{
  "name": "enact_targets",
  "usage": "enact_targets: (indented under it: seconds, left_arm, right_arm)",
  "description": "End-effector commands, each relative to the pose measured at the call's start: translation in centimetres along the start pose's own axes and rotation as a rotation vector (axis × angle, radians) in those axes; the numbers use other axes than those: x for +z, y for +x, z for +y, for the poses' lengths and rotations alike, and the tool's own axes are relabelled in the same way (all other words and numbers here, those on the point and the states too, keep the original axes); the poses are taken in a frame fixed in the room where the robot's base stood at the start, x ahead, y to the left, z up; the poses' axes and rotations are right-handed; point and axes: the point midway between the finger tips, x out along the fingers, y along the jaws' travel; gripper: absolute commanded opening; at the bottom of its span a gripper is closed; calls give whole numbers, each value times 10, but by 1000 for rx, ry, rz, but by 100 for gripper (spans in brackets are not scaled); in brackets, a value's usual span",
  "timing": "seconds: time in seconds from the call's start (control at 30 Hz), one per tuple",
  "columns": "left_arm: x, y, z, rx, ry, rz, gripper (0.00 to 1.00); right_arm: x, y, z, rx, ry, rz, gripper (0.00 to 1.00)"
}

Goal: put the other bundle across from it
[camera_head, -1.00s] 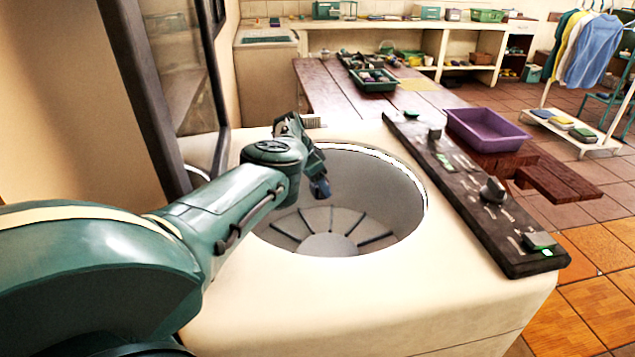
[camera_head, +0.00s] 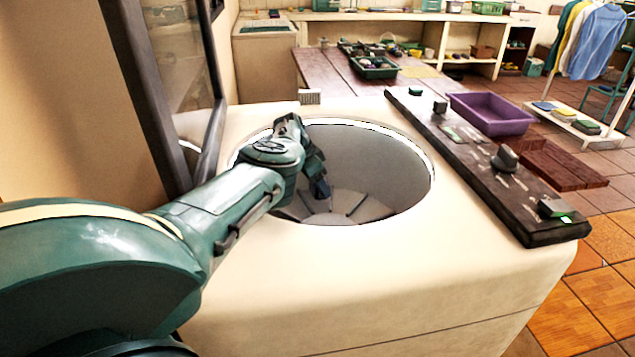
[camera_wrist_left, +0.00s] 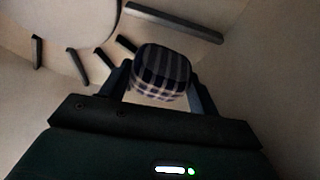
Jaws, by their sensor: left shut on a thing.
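My left gripper (camera_head: 319,188) reaches down into the open round drum (camera_head: 385,165) of a cream washing machine. The left wrist view shows its two fingers (camera_wrist_left: 160,78) shut on a bundle (camera_wrist_left: 162,70) with a dark and pale checked pattern. The bundle is held inside the drum, over its pale floor with dark radial ribs. Whether it touches the floor or wall I cannot tell. No second bundle shows; the arm and near rim hide part of the drum. My right gripper is not in view.
A dark control panel (camera_head: 480,160) with knobs runs along the machine's right side. The raised lid (camera_head: 165,90) stands at the left. Behind are a purple basin (camera_head: 492,113), a wooden table with a green crate (camera_head: 374,67), and hanging clothes (camera_head: 598,42).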

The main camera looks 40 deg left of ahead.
Motion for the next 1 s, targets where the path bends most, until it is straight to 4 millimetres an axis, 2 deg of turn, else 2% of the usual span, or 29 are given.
enact_targets:
  seconds: [0.07, 0.1, 0.37, 0.67, 0.77, 0.9, 1.0]
  left_arm:
    - [0, -1, -1, -2, -2, 0, 32]
    - [0, -1, -1, -3, -2, 0, 64]
    - [0, -1, -1, -4, -2, 0, 86]
    - [1, -3, -3, -8, -3, 0, 86]
    - [0, -11, -3, -10, -5, -1, 86]
    - [-1, -32, -3, -13, -6, -1, 86]
    - [0, -46, -3, -12, -5, -1, 86]
  right_arm:
    - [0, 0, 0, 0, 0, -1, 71]
    - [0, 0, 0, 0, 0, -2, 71]
    - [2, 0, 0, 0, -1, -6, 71]
    - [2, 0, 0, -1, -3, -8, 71]
    - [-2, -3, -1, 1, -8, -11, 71]
    - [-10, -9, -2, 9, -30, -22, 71]
    - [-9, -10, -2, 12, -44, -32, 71]
